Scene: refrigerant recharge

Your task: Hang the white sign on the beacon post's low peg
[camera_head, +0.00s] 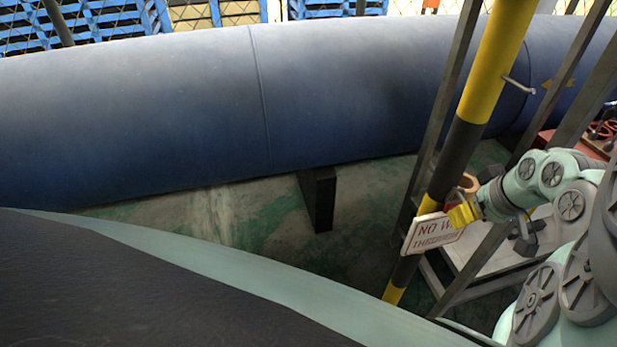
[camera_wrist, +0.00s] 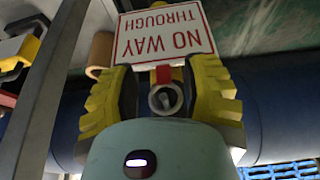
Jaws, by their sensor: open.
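The white sign (camera_head: 433,233) with red lettering is at the beacon post's lower part in the head view, covering some of it. In the wrist view the sign (camera_wrist: 165,38) reads upside down, just beyond my fingertips. A red tab lies at its edge between the fingers. My gripper (camera_head: 463,212) is right beside the sign; its yellow fingers (camera_wrist: 165,78) are open, either side of the tab. The yellow-and-black beacon post (camera_head: 497,65) leans across the head view. A metal peg (camera_head: 519,86) sticks out high on it. The low peg is not visible, so I cannot tell whether the sign hangs on it.
A large blue pipe (camera_head: 150,100) runs behind the post. Grey metal uprights (camera_head: 440,120) stand close on both sides of the post. A tan cylinder (camera_wrist: 100,52) is near my fingers. Green floor (camera_head: 270,215) lies open left of the post.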

